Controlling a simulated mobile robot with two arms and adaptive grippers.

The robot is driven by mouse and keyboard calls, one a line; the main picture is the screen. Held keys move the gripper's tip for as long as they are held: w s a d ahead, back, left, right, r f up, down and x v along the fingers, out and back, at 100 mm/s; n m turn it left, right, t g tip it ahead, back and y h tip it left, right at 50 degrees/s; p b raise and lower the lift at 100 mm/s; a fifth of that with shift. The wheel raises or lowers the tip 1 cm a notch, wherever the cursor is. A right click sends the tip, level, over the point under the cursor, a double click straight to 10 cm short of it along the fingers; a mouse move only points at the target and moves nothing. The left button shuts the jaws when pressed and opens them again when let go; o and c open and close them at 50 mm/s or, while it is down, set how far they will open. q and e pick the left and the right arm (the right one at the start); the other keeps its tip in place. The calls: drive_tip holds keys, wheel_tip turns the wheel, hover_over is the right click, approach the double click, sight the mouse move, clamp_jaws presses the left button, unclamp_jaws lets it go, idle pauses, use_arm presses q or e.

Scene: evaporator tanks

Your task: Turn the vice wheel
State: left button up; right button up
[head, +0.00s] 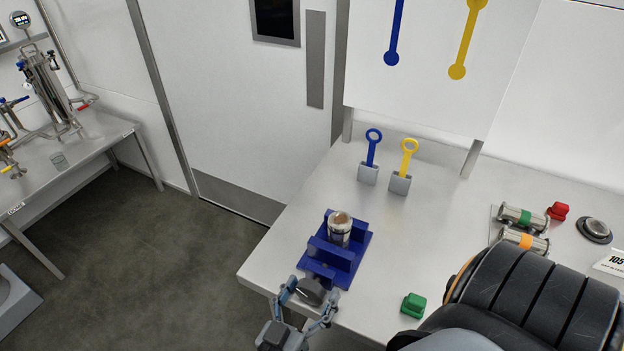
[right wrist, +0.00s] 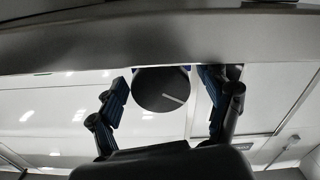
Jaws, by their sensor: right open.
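A blue vice (head: 345,262) stands at the front left corner of the steel table. It holds a small jar (head: 340,228) with a brownish top between its jaws. The vice wheel (head: 311,290) is a dark round knob on the vice's near side. My right gripper (head: 313,296) is open, with one finger on each side of the wheel. In the right wrist view the black wheel (right wrist: 161,92), with a pale line on its face, sits between the spread fingers (right wrist: 163,84), with gaps on both sides. My left gripper is not in view.
A green block (head: 413,305) lies on the table right of the vice. Blue and yellow ring-handled tools (head: 371,150) (head: 408,160) stand in grey holders behind. Metal cylinders (head: 522,218), a red block (head: 559,210) and a round dark device (head: 594,230) are at the right.

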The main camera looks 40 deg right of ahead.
drive_tip(key=c, duration=1.2)
drive_tip(key=shift+s+m, duration=0.1)
drive_tip(key=shift+m, duration=1)
drive_tip(key=m, duration=0.3)
drive_tip(key=shift+m, duration=0.3)
drive_tip(key=o, duration=1.2)
